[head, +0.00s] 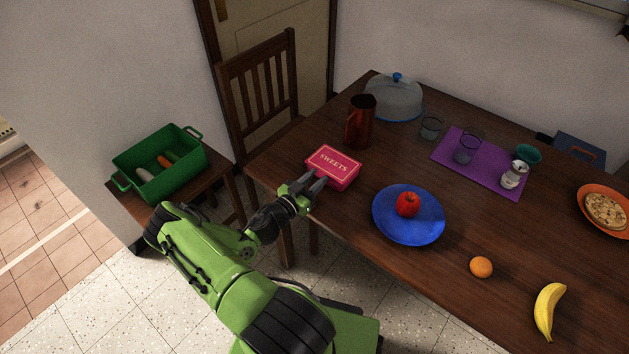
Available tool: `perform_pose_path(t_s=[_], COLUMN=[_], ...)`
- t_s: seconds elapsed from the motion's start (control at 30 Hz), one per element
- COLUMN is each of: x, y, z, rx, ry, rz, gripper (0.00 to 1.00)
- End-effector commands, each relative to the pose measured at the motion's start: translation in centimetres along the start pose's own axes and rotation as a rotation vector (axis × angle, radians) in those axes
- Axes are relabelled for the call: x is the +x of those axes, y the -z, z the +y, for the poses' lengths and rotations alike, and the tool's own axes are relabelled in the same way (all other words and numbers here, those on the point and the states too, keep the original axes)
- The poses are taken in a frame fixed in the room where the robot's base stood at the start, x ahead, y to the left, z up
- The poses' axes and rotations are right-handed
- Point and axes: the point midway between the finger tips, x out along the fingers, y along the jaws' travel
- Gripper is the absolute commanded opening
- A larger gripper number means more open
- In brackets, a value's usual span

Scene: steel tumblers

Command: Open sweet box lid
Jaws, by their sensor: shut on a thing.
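The sweet box (347,182) is a small red-pink box near the left front edge of the wooden table. Its lid (334,162) lies flat on top, is marked "SWEETS" and looks closed. My gripper (318,182) is at the box's front left side, with its grey fingers against the front edge of the lid. It is shut on the lid's edge, as far as I can see. The exact contact between fingers and lid is too small to make out.
A glass dome (393,99), purple mat (462,183), orange (481,267) and banana (549,309) are farther off. A chair (262,92) stands left of the table.

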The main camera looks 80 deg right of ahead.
Motion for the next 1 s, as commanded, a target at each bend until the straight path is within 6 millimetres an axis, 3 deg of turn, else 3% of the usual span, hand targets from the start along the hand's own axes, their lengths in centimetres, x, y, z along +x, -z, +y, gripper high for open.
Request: perform_pose_path(t_s=[0.17,0.2,0.37,0.7,0.77,1.0], x=[0.0,0.0,0.0,-0.8,-1.9,-8.6], y=[-0.2,-0.2,-0.1,0.0,0.0,0.1], z=[0.1,0.1,0.1,0.0,-0.1,-0.1], rx=[-0.001,-0.001,-0.001,-0.003,-0.003,-0.004], ry=[-0.004,-0.004,-0.003,0.0,0.002,0.005], rz=[-0.009,-0.009,-0.006,-0.005,-0.006,-0.005], gripper=[0.0,0.37,0.6,0.6,0.6,0.6])
